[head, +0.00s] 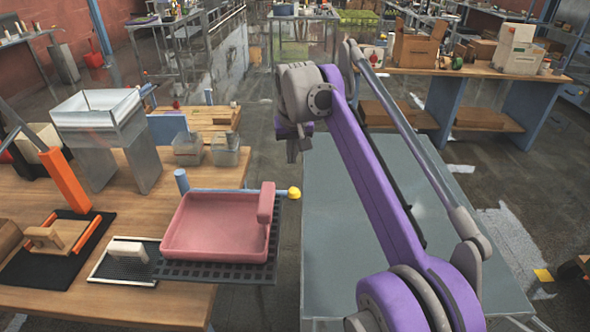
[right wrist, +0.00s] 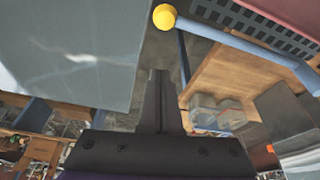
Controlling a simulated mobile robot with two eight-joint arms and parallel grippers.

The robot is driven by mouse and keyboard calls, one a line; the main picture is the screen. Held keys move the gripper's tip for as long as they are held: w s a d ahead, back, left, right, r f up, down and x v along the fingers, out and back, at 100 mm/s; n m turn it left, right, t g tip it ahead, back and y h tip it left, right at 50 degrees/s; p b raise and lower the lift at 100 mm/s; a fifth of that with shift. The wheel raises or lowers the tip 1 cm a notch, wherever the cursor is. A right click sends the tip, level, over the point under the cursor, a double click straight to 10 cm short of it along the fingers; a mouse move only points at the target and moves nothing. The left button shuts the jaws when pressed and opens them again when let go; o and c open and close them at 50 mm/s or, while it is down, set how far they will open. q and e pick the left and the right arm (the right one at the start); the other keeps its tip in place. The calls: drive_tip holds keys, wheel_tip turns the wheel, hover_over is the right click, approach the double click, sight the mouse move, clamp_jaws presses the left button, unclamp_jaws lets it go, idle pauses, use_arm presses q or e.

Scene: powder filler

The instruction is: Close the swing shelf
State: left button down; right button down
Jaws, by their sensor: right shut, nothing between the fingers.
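The swing shelf appears to be the black perforated grid (head: 215,271) at the wooden table's right edge, overhanging it. A blue bar (head: 235,190) runs behind it from a blue post (head: 181,181) to a yellow knob (head: 294,193). A pink tray (head: 213,228) rests on the grid. My right gripper (head: 292,156) is shut and empty, above and behind the knob. In the right wrist view, the shut fingers (right wrist: 160,75) point toward the yellow knob (right wrist: 164,17), apart from it; the grid (right wrist: 265,25) is at the upper right. My left gripper is not in view.
A bare grey-green table (head: 335,230) stands to the right under my right arm, with a gap of floor before the wooden table (head: 150,300). A metal hopper (head: 105,130), clear containers (head: 230,150) and an orange post (head: 65,180) occupy the wooden table.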

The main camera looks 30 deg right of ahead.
wheel_tip(320, 180, down, 8)
drive_tip(key=s+b, duration=0.1)
drive_tip(key=shift+a, duration=0.25)
drive_tip(key=shift+s, duration=0.1)
idle(0.5)
